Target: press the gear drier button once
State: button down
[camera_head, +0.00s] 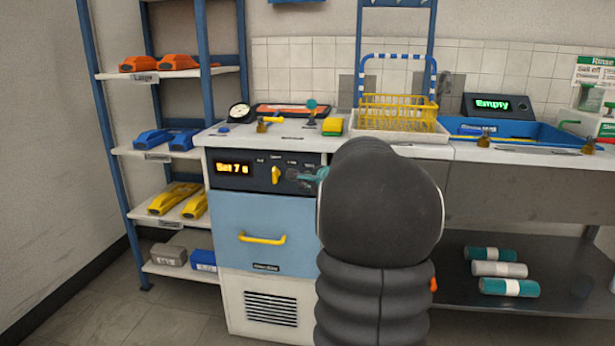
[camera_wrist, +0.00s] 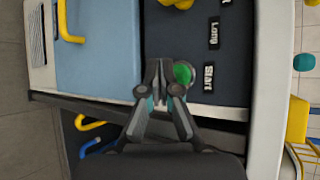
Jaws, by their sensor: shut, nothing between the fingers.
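The gear drier is a white cabinet with a blue front (camera_head: 265,222) and a dark control panel (camera_head: 232,172) at its top, with an orange display and a yellow knob (camera_head: 276,175). In the wrist view, turned sideways, a round green button (camera_wrist: 183,73) sits on this panel beside a "Start" label. My gripper (camera_wrist: 160,72) is shut and empty, its tips right beside the green button, overlapping its edge in the picture. I cannot tell whether they touch. In the head view my arm covers the panel's right end, and only part of my gripper (camera_head: 318,175) shows.
A yellow handle (camera_head: 262,239) sticks out from the blue front. The counter above holds a gauge (camera_head: 239,112), a yellow rack (camera_head: 398,112) and a blue tray (camera_head: 520,131). A blue shelf unit (camera_head: 170,153) stands at the left. Open floor lies front left.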

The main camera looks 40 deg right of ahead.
jog(key=shift+w+d, duration=0.4)
jog(key=shift+d, duration=0.05)
jog(key=shift+w+d, duration=0.1)
dwell(1.2)
jog(key=shift+w+d, duration=0.2)
jog(key=shift+d, duration=0.05)
jog(key=shift+w+d, duration=0.3)
jog(key=shift+d, duration=0.05)
dwell(0.9)
jog(key=shift+s+a, duration=0.1)
dwell(0.3)
jog(key=shift+s+a+b, duration=0.5)
jog(key=shift+a, duration=0.1)
jog(key=s+a+b, duration=0.2)
jog(key=s+a, duration=0.1)
jog(key=shift+s+a, duration=0.1)
jog(key=shift+a, duration=0.3)
